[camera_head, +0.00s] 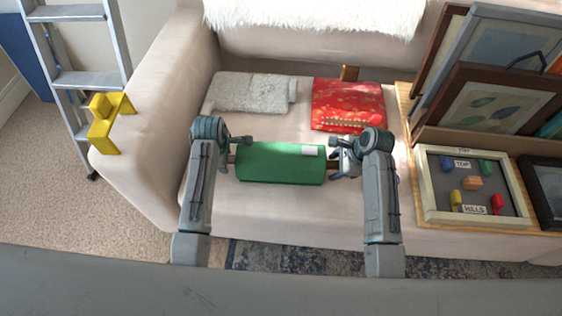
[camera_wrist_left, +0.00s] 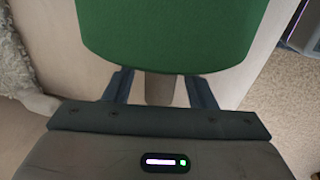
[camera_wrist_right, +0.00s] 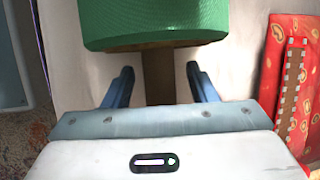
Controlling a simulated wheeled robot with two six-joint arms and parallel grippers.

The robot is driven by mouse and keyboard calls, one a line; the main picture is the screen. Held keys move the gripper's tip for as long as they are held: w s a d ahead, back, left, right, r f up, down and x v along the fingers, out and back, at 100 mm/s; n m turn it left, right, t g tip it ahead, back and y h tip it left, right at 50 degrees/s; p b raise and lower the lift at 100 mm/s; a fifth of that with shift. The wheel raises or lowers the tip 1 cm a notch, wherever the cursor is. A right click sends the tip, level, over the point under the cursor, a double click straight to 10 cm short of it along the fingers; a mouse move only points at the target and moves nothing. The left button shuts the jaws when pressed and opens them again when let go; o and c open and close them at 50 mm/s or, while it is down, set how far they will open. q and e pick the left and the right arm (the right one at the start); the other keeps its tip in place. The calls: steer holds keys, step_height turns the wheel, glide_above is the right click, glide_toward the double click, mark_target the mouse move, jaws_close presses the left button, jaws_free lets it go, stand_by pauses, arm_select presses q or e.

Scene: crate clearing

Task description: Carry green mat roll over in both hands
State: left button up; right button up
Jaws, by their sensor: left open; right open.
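The green mat roll (camera_head: 281,166) lies across the front of the sofa seat, with a white label near its right end and a brown stub at each end. My left gripper (camera_head: 236,158) is at its left end and my right gripper (camera_head: 341,160) at its right end. In the left wrist view the roll (camera_wrist_left: 170,30) is ahead and its stub (camera_wrist_left: 160,88) lies between my open fingers. In the right wrist view the roll (camera_wrist_right: 152,20) is ahead and its stub (camera_wrist_right: 157,78) lies between my open fingers. Neither gripper visibly touches a stub.
A grey fluffy cushion (camera_head: 250,93) and a red patterned cushion (camera_head: 347,106) lie behind the roll. A wooden table (camera_head: 407,100) at right holds frames and a shallow tray (camera_head: 427,200) of small blocks. A yellow object (camera_head: 104,135) sits on the left armrest, beside a ladder (camera_head: 90,79).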

arm_select(q)
jaws_close()
arm_select(e)
jaws_close()
arm_select(q)
steer(key=shift+r, duration=0.15)
arm_select(e)
steer(key=shift+r, duration=0.1)
